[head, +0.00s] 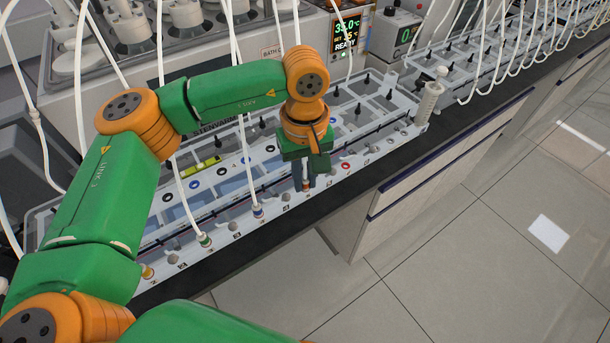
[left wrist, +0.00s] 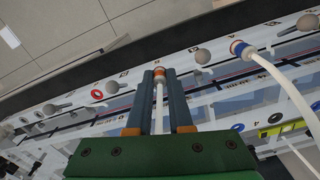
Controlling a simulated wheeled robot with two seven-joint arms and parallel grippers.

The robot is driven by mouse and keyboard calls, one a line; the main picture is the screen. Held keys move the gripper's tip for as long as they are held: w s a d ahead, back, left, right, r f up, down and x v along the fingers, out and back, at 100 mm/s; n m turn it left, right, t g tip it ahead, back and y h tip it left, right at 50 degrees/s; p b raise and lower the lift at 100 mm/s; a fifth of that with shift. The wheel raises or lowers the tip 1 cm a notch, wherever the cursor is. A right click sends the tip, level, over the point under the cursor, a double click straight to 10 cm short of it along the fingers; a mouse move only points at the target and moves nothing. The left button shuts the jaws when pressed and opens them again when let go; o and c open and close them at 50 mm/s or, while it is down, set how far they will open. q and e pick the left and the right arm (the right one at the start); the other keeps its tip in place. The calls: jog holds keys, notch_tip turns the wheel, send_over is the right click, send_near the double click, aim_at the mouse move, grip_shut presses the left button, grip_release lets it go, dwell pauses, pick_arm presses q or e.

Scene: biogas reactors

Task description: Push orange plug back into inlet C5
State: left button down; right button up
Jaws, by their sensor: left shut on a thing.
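My left gripper (head: 306,186) points down over the front rail (head: 330,174) of the bath in the head view. In the left wrist view its two dark fingers (left wrist: 159,78) are shut on the orange plug (left wrist: 159,72), with a white tube (left wrist: 159,108) running back between them. The orange plug also shows as a small spot below the fingers in the head view (head: 306,187). Its tip is at the rail, but I cannot tell how deep it sits. The inlet under it is hidden and the label C5 is not readable. My right gripper is not in view.
Tubes hang near my arm. A black counter edge (head: 385,172) and open floor lie in front.

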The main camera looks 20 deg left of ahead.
pick_arm(q)
jog(key=c, duration=0.7)
grip_release()
jog(key=shift+c, duration=0.2)
notch_tip(320, 180, up, 7)
jog(key=shift+r+b, duration=0.1)
jog(key=shift+b, duration=0.4)
